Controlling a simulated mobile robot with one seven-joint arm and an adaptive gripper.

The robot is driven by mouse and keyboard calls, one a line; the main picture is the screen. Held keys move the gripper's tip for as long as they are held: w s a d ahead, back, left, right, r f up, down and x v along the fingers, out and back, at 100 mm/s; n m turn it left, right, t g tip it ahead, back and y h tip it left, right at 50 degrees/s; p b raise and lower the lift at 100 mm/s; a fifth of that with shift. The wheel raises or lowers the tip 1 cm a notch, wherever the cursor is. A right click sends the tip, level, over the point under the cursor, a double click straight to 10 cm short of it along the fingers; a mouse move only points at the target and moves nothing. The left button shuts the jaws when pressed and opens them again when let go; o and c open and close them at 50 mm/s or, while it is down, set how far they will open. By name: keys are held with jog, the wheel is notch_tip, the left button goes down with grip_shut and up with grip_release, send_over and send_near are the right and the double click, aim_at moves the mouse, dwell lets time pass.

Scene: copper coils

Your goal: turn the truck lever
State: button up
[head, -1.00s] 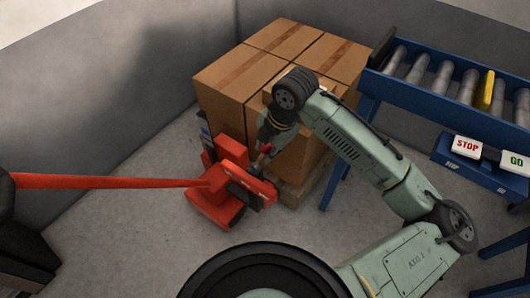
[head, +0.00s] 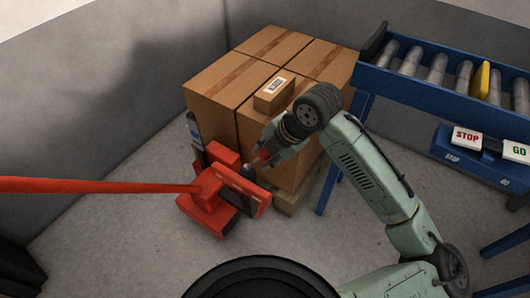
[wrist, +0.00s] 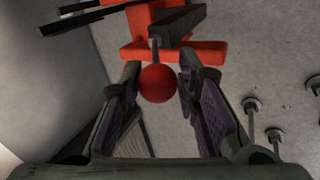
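The red pallet truck (head: 208,190) stands at the left front of the carton stack, its long red handle (head: 90,186) reaching to the left edge of the head view. In the wrist view, the lever's round red knob (wrist: 158,84) sits on a short dark stem against the red truck body (wrist: 190,50). My gripper (wrist: 158,74) is open, with one finger on each side of the knob and visible gaps beside it. In the head view, my gripper (head: 262,160) is close beside the truck's right side; its fingers partly hide the knob there.
Cartons (head: 220,75) stand stacked on a wooden pallet (head: 287,204), with a small labelled box (head: 274,92) on top. A blue roller conveyor (head: 410,85) with STOP (head: 466,138) and GO (head: 516,151) buttons stands at right. Grey floor is clear left of the truck.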

jog(key=o, duration=0.4)
jog(key=v, duration=1.2)
dwell(0.3)
